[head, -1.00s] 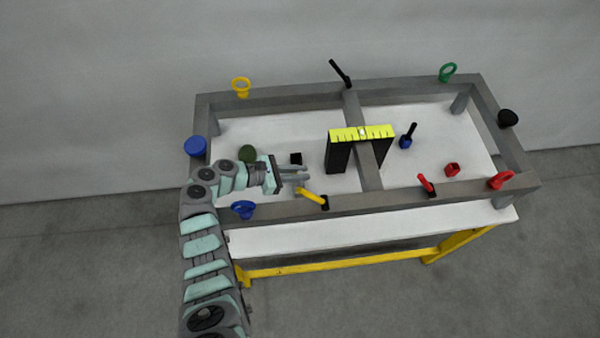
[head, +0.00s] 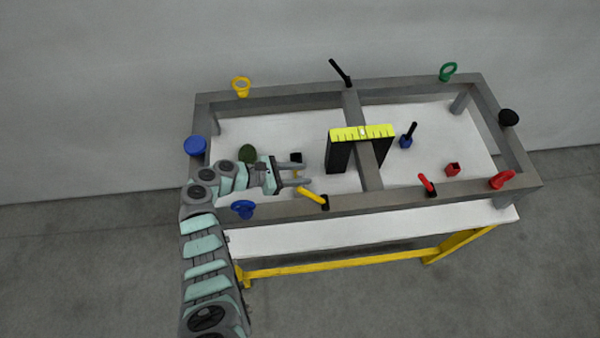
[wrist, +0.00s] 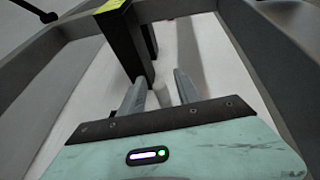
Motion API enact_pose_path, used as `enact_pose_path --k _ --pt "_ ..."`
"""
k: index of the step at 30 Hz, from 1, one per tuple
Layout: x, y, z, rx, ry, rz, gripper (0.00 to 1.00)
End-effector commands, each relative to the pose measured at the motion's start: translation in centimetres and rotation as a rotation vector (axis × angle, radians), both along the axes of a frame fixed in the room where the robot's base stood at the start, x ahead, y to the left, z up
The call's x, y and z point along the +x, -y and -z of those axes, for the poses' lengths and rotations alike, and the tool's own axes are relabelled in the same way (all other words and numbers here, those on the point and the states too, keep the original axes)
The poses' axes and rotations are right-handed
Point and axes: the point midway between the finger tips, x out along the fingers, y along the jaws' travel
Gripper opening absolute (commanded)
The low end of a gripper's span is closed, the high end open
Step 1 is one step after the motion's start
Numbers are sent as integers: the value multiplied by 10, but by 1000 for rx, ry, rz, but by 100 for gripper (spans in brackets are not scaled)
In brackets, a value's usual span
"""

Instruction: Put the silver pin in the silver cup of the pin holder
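My gripper (head: 310,187) is low inside the left half of the grey frame. In the wrist view its two fingers (wrist: 160,85) are spread apart. I cannot make out a silver cup. Small holders include a black one (head: 296,157) by the gripper, with yellow below it, a blue one (head: 405,142) with a black pin, and a red one (head: 452,169).
A yellow-topped block with black legs (head: 362,132) straddles the crossbar to the right of my gripper. The grey frame (head: 275,93) walls in the white table (head: 440,135). A dark green object (head: 248,153) lies behind my wrist.

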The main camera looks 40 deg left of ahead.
Motion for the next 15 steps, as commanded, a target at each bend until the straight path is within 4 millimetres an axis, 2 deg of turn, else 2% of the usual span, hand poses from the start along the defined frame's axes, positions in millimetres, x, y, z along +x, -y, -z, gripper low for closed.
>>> enact_pose_path --k 5,15 --pt "-6 -4 -3 2 0 -1 39" --pt "-63 -36 -29 4 -3 1 39"
